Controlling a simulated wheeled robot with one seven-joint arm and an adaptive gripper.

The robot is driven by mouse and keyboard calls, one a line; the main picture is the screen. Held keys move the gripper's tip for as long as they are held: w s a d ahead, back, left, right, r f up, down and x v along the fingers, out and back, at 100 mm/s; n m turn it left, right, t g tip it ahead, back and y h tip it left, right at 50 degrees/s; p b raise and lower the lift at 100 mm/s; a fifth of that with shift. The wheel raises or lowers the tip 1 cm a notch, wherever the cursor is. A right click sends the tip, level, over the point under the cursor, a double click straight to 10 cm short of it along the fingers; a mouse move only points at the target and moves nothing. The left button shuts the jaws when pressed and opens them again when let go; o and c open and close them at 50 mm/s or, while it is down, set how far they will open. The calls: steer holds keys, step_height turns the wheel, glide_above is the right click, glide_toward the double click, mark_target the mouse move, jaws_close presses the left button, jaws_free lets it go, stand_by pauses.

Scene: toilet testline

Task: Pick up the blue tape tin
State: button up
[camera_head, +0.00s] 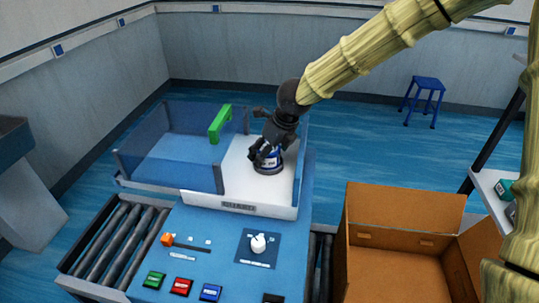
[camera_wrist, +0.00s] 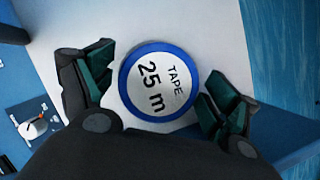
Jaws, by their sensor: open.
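The blue tape tin (camera_wrist: 157,82) is a round tin with a blue rim and a white lid reading "TAPE 25 m". In the head view the tin (camera_head: 268,167) sits on the white surface at the right part of the testline box, partly hidden by my gripper. My gripper (camera_head: 266,150) is directly over it, pointing down. In the wrist view the gripper (camera_wrist: 153,93) is open, with one green-padded finger on each side of the tin. I cannot tell whether either finger touches it.
A blue translucent guard (camera_head: 170,148) with a green handle (camera_head: 220,123) stands left of the tin. In front is a blue panel (camera_head: 200,222) with coloured buttons and a white knob (camera_head: 258,244). Rollers (camera_head: 110,245) lie at left. An open cardboard box (camera_head: 395,262) is at right.

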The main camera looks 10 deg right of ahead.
steer(key=shift+s+r, duration=0.1)
steer(key=shift+s, duration=0.1)
steer(key=shift+c, duration=0.3)
steer(key=shift+w, duration=0.2)
steer(key=c, duration=1)
steer(key=shift+s, duration=0.1)
steer(key=shift+c, duration=1.2)
